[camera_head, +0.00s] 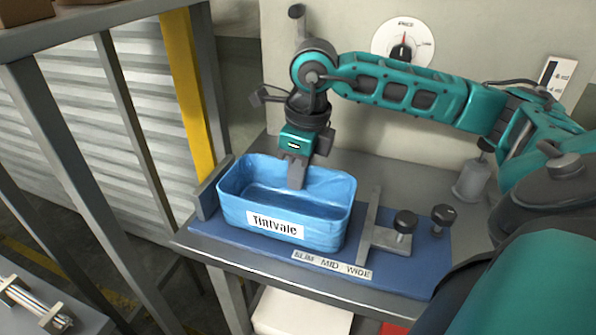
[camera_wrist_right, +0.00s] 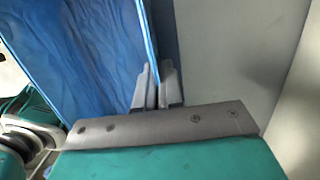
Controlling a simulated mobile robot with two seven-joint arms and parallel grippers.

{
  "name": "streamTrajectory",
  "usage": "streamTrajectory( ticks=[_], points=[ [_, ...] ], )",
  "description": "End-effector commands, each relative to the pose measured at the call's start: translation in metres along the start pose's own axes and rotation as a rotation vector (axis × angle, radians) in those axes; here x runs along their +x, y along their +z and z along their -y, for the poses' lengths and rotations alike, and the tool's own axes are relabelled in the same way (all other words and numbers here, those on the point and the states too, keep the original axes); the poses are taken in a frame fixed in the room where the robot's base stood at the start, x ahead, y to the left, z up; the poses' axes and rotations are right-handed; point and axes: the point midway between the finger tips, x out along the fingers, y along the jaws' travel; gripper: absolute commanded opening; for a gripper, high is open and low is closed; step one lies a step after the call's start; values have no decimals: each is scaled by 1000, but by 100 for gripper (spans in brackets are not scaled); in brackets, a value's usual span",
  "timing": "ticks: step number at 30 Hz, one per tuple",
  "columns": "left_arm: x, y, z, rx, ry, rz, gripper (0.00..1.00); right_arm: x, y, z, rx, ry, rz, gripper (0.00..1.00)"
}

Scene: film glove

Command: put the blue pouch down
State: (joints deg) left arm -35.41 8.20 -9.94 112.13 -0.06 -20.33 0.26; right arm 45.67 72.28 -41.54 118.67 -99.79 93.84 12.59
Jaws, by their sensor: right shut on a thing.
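The blue pouch (camera_head: 336,222) is an open-topped, box-shaped blue container with a white "Tintvale" label on its front. It is upright over the blue board (camera_head: 415,277) on the grey bench, and I cannot tell whether its base touches the board. My right gripper (camera_head: 297,183) comes down from above at the pouch's back wall, one finger inside. In the right wrist view the gripper (camera_wrist_right: 158,88) is shut on the thin blue wall of the pouch (camera_wrist_right: 75,50). My left gripper is not in view.
A grey upright stop (camera_head: 212,188) stands left of the pouch. A grey slide with a black knob (camera_head: 405,221) stands to its right, beside a strip reading "SLIM MID WIDE" (camera_head: 332,264). Another black knob (camera_head: 443,214) is further right. A wall with a dial (camera_head: 403,42) is behind.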

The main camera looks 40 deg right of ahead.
Motion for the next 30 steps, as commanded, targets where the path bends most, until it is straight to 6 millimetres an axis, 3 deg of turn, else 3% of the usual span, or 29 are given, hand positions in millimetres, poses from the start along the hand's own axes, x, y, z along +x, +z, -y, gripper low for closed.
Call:
streamTrajectory(
  ticks=[1,3,9,20,23,30],
  points=[
    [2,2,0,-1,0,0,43,4,0,0,0,0,0,0],
    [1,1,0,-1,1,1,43,2,0,0,0,0,0,12],
    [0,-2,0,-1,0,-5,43,2,0,0,0,0,0,31],
    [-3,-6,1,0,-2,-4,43,-4,1,0,0,0,0,32],
    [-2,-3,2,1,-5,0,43,-18,2,0,1,-2,4,32],
    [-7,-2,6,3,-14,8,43,-72,2,0,-1,-2,5,32]
  ],
)
